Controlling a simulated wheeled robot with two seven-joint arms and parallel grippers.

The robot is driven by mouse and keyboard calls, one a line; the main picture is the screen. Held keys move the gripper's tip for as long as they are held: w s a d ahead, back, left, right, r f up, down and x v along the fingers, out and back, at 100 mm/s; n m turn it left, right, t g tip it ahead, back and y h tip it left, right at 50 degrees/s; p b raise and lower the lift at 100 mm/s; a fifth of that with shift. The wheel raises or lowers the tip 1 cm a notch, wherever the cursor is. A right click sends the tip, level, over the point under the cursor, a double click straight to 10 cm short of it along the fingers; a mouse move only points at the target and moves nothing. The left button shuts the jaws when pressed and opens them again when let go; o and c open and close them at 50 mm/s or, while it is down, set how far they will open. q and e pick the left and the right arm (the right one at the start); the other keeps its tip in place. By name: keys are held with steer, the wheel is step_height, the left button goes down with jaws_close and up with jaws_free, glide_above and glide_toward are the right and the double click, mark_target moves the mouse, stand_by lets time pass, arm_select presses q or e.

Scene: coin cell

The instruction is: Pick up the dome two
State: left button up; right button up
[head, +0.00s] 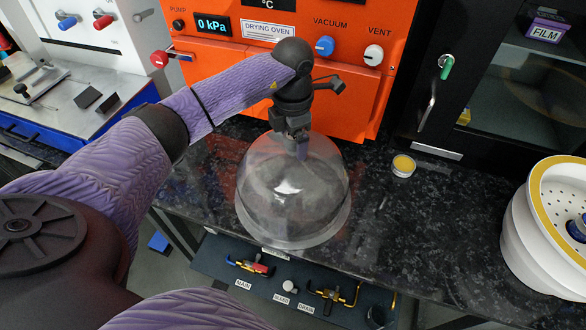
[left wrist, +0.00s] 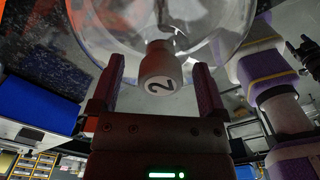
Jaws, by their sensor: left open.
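A clear glass dome (head: 293,205) stands upright on the dark speckled bench, in front of the orange drying oven. In the left wrist view the dome (left wrist: 215,20) fills the top, and its pale knob (left wrist: 160,66) carries a "2". My left gripper (head: 299,146) points down at the dome's top. In the left wrist view its open fingers (left wrist: 159,76) stand on either side of the knob, with a gap visible on both sides. In the head view the gripper hides the knob. My right gripper does not show.
The orange drying oven (head: 270,55) is close behind the dome. A small round tin (head: 403,166) sits on the bench (head: 400,225) to the right, and a white round vessel with a yellow rim (head: 515,235) is farther right. Labelled valves (head: 262,268) lie below the front edge.

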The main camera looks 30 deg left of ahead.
arm_select(q)
jaws_close()
stand_by(1.3)
